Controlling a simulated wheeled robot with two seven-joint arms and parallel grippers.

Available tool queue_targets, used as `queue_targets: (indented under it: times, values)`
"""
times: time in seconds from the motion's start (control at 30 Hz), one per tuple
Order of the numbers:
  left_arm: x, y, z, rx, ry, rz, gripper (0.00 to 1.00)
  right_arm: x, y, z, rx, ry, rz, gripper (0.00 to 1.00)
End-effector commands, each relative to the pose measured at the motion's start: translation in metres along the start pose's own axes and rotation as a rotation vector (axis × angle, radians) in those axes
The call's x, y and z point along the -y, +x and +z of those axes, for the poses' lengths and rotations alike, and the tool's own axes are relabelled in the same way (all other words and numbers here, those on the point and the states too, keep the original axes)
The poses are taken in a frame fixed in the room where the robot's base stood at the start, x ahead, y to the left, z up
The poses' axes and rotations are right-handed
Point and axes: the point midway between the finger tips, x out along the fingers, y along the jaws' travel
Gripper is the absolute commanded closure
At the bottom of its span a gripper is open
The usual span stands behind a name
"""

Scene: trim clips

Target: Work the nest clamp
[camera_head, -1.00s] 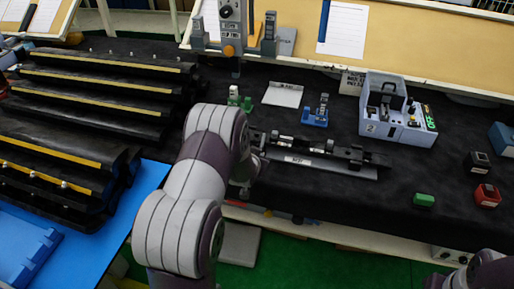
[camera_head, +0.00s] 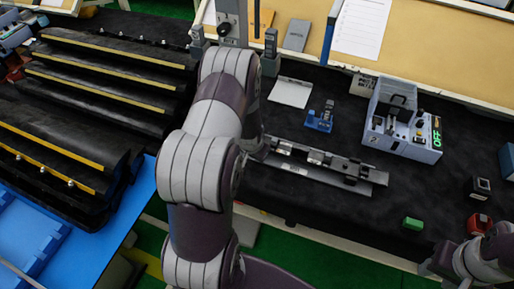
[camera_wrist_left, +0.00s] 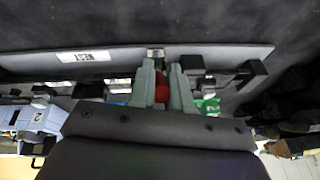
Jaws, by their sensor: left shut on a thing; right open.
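The nest (camera_head: 318,171) is a long grey fixture with dark clamp parts, lying on the black mat in the head view. Its NEST label (camera_wrist_left: 87,57) shows in the left wrist view. My left gripper (camera_wrist_left: 162,68) is at the nest's edge, its two pale fingers shut on a red part (camera_wrist_left: 162,92), which looks like the clamp's handle. In the head view my left arm hides this gripper and the nest's left end. My right gripper (camera_head: 436,264) is open, at the lower right, apart from the nest.
A blue-grey box (camera_head: 404,133) with a green OFF display stands right of the nest. A blue clip fixture (camera_head: 320,118) sits behind it. A green block (camera_head: 412,224) and a red block (camera_head: 479,223) lie at the right. Black ridged racks (camera_head: 90,100) fill the left.

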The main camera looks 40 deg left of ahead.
Motion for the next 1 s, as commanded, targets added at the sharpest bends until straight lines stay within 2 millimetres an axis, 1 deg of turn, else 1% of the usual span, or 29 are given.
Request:
queue_targets:
  times: [0.43, 0.47, 0.5, 0.53, 0.87, 0.97, 1.0]
  values:
    - [0.001, -0.001, -0.002, 0.004, 0.001, 0.000, 1.00, 0.000, -0.002, 0.000, 0.000, 0.000, 0.000, 0.57]
    - [0.001, -0.001, -0.002, 0.004, 0.001, 0.000, 0.79, 0.000, -0.002, 0.000, 0.000, 0.000, 0.000, 0.57]
    - [0.001, -0.001, -0.002, 0.004, 0.001, 0.000, 0.66, 0.000, -0.002, 0.000, 0.000, 0.000, 0.000, 0.57]
    - [0.001, -0.001, -0.002, 0.004, 0.001, 0.000, 0.57, 0.000, -0.002, 0.000, 0.000, 0.000, 0.000, 0.57]
    - [0.001, -0.003, 0.000, 0.007, 0.002, 0.001, 0.57, 0.000, -0.001, 0.000, 0.000, 0.000, 0.000, 0.57]
    - [0.001, -0.015, -0.001, 0.006, 0.003, 0.000, 0.57, 0.000, 0.000, 0.000, 0.000, 0.000, 0.000, 0.57]
    - [0.001, -0.022, -0.001, 0.005, 0.001, 0.000, 0.57, 0.000, 0.000, 0.000, 0.000, 0.000, 0.000, 0.57]
